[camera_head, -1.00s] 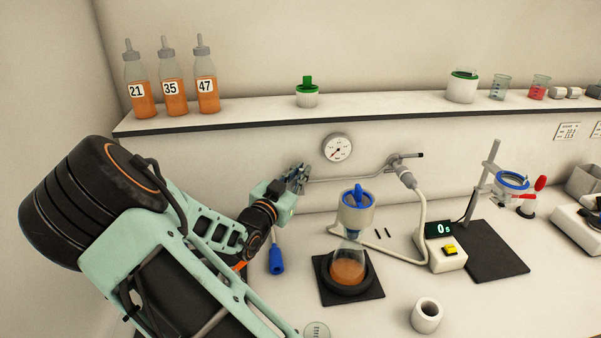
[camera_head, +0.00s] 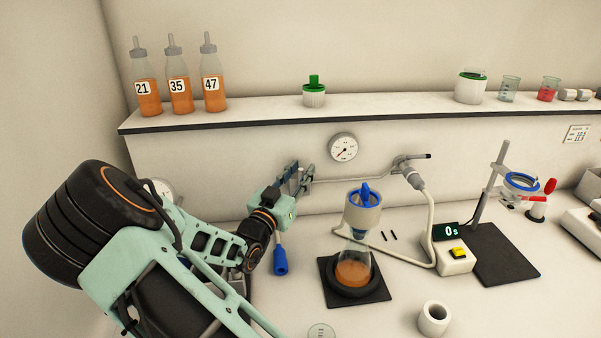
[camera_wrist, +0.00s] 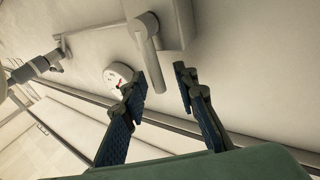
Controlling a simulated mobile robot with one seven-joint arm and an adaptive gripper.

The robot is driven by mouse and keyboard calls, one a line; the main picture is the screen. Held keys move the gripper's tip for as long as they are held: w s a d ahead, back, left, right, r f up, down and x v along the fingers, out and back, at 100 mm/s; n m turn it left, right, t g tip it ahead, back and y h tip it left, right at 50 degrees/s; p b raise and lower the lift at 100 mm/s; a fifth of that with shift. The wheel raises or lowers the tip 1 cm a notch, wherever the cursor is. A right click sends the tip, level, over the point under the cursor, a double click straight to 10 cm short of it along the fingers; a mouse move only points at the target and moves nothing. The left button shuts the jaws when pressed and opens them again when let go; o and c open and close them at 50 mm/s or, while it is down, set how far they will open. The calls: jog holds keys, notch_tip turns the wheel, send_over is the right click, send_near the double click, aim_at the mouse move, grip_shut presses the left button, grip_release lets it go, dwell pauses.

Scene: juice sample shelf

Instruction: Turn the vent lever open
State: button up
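A grey lever (camera_wrist: 150,62) juts from a grey block (camera_wrist: 178,18) on the wall in the wrist view; I take it to be the vent lever. Its tip lies close to the left finger in the picture, partly in line with the gap between my fingers; I cannot tell whether they touch. My gripper (camera_wrist: 165,82) is open with nothing clamped in it. In the head view my gripper (camera_head: 298,178) is at the wall, at the left end of a thin metal pipe (camera_head: 345,180), and hides the lever there.
A round gauge (camera_head: 343,148) hangs above the pipe, below the shelf (camera_head: 270,116) with numbered bottles (camera_head: 178,92). A blue handle (camera_head: 280,262) is just below my gripper. A flask (camera_head: 354,268) with a blue-topped funnel (camera_head: 362,212) stands to the right, near a hose (camera_head: 432,215).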

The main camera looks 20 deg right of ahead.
jog(key=shift+r, duration=0.1)
notch_tip(320, 180, up, 10)
jog(key=shift+f, duration=0.1)
dwell(0.6)
jog(key=shift+s, duration=0.1)
dwell(0.4)
